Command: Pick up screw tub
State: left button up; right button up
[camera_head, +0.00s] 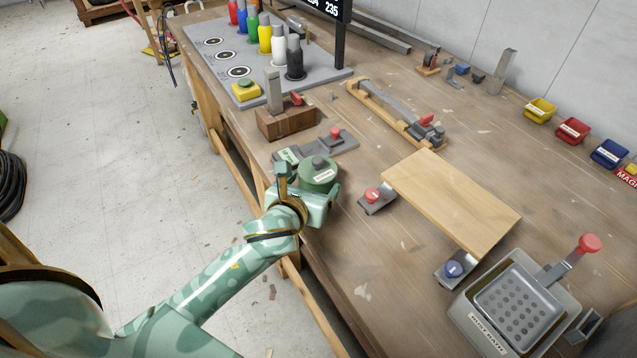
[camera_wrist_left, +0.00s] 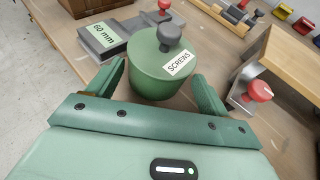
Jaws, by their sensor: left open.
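The screw tub (camera_head: 318,174) is a green round tub with a grey knob on its lid and a white label. It stands upright near the front edge of the workbench. In the left wrist view the tub (camera_wrist_left: 155,65) shows its label reading SCREWS. My left gripper (camera_head: 308,192) is at the tub's near side. In the wrist view the open fingers of the left gripper (camera_wrist_left: 160,85) are on either side of the tub's lower part, with gaps visible. My right gripper is not in view.
A grey block marked 60 mm (camera_wrist_left: 103,38) sits close behind the tub. A wooden board (camera_head: 450,200) with a red-knobbed clamp (camera_head: 373,197) is to the right. A wooden block (camera_head: 286,121) stands farther back.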

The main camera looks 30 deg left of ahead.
pick_arm(q)
jog(key=b+x, duration=0.2)
jog(key=x, duration=0.2)
jog(key=shift+f, duration=0.2)
jog(key=shift+w+a, duration=0.1)
jog(key=shift+w, duration=0.3)
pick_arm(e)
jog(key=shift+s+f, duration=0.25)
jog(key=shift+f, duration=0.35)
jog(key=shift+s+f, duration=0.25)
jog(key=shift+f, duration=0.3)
pick_arm(q)
jog(key=shift+r, duration=0.1)
jog(key=c, duration=1)
jog(key=shift+r, duration=0.1)
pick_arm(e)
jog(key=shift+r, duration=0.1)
